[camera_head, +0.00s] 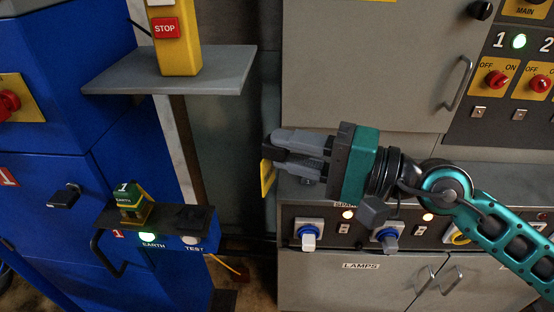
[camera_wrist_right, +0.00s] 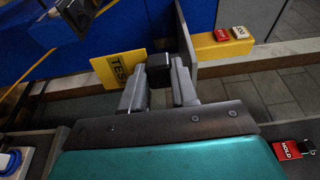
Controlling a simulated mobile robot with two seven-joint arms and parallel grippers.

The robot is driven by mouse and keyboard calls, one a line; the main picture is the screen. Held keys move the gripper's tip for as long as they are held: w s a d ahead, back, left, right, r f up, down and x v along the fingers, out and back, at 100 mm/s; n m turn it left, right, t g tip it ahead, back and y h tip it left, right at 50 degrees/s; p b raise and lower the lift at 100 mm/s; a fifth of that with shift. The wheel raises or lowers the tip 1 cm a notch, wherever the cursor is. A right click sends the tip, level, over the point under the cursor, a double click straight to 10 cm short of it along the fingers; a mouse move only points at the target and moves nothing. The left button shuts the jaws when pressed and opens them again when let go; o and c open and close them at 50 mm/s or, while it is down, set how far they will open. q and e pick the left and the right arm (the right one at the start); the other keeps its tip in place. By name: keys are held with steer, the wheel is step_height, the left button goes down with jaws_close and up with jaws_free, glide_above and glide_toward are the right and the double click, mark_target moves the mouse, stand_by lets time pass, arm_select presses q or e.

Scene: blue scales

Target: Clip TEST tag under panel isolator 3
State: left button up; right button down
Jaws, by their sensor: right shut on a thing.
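My right gripper (camera_head: 272,147) is shut on the yellow TEST tag (camera_head: 268,178), in front of the grey cabinet's left part. In the right wrist view the fingers (camera_wrist_right: 160,72) grip a dark block at the edge of the tag (camera_wrist_right: 118,70), whose TEST lettering faces the camera. On the panel at the right, isolator 1 (camera_head: 495,79) and isolator 2 (camera_head: 539,83) show red knobs on yellow plates. Small clips sit below them, one under isolator 1 (camera_head: 479,112) and one under isolator 2 (camera_head: 520,115). Isolator 3 is not in view. My left gripper is not in view.
A yellow STOP pendant (camera_head: 178,45) stands on a grey shelf (camera_head: 170,72) at upper left. A green-and-yellow EARTH piece (camera_head: 131,202) sits on a dark ledge of the blue cabinet. A door handle (camera_head: 458,84) projects left of the isolators. A red HOLD tag (camera_wrist_right: 285,150) shows in the wrist view.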

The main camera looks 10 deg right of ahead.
steer(key=shift+s+d+r+m+t+h, duration=0.15)
steer(key=shift+d+r+m+t+h, duration=0.25)
steer(key=shift+r+t, duration=0.15)
steer(key=shift+s+d+r+m+t+h, duration=0.15)
steer(key=shift+d+r+m+t+h, duration=0.2)
steer(key=shift+r+t, duration=0.15)
